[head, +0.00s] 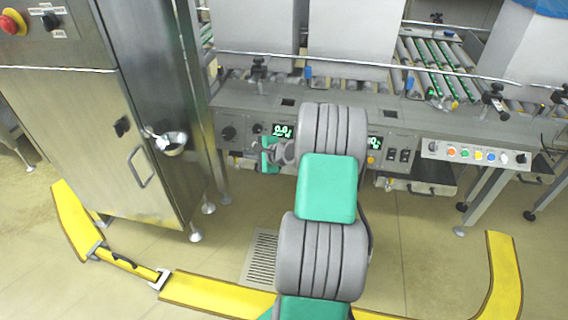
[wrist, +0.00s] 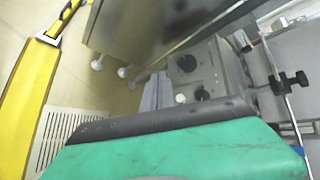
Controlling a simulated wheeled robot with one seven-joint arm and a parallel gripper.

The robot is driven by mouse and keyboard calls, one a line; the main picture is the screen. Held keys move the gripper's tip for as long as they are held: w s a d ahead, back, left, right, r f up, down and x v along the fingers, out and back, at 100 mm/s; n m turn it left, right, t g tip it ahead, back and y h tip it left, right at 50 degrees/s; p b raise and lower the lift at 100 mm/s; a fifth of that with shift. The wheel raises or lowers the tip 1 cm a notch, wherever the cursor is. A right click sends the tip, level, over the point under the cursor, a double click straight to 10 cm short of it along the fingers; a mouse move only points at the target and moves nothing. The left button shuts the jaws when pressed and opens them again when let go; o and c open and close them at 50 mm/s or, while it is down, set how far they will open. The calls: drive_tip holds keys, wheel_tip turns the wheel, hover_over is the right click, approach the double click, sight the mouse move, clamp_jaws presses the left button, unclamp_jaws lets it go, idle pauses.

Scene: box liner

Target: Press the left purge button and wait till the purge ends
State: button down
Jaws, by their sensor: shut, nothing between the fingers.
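The left control panel (head: 243,143) is on the front of the machine, with dark knobs and a lit green display (head: 282,131). My gripper (head: 262,155) is in front of this panel, just below the display. Its grey fingers (wrist: 156,92) are shut and empty in the wrist view. Right of the fingertips, a small pale round part (wrist: 181,98) shows near two dark knobs (wrist: 187,63). I cannot tell whether it is the left purge button, or whether the fingers touch anything. My arm and gripper hide part of the panel in the head view.
A steel cabinet (head: 150,110) stands left of the panel. A right panel has its own display (head: 375,143) and an orange button (head: 371,160). A box of coloured buttons (head: 475,155) is farther right. A yellow barrier (head: 215,295) lies on the floor. A rail (head: 360,64) crosses above.

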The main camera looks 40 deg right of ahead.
drive_tip(key=s+d+f+m+t+h+b, duration=0.2)
drive_tip(key=s+d+f+m+b, duration=0.1)
drive_tip(key=d+f+m, duration=0.4)
drive_tip(key=d+f, duration=0.1)
drive_tip(key=d, duration=0.2)
drive_tip(key=shift+d+f+m+t, duration=0.15)
drive_tip(key=shift+d+m+t, duration=0.15)
drive_tip(key=shift+d, duration=0.05)
drive_tip(key=shift+s, duration=0.1)
drive_tip(key=w+d+f+b, duration=0.3)
drive_tip(key=w+d+b, duration=0.2)
drive_tip(key=d+b, duration=0.1)
drive_tip(key=shift+d+b, duration=0.3)
drive_tip(key=shift+b, duration=0.05)
idle(1.1)
drive_tip(key=shift+w+d+f, duration=0.1)
drive_tip(key=shift+w+d, duration=0.2)
